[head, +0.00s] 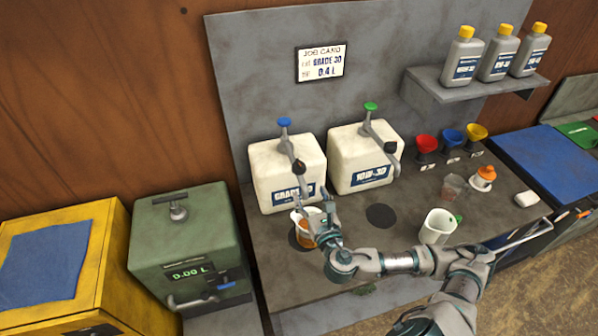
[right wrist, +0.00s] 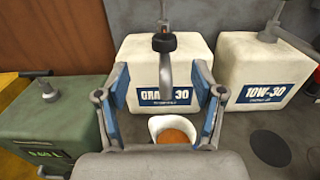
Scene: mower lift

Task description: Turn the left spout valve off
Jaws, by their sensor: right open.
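The left white container (head: 270,174), labelled GRADE 30, has a spout valve with a blue knob (head: 284,122) on top. Its grey spout (right wrist: 167,72) with a dark collar (right wrist: 164,42) hangs down in front of the container. A white cup (right wrist: 173,127) with amber liquid sits below; its amber content (head: 305,238) shows in the head view. My right gripper (head: 318,206) is in front of the container, below the knob. In the right wrist view its open blue-padded fingers (right wrist: 163,92) stand either side of the spout, with nothing gripped. My left gripper is not visible.
A second white container (head: 366,161), labelled 10W-30, with a green knob (head: 371,106), stands to the right. A green box (head: 182,232) with a 0.00 L display is left. A white mug (head: 437,228) and coloured funnels (head: 451,137) are on the right.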

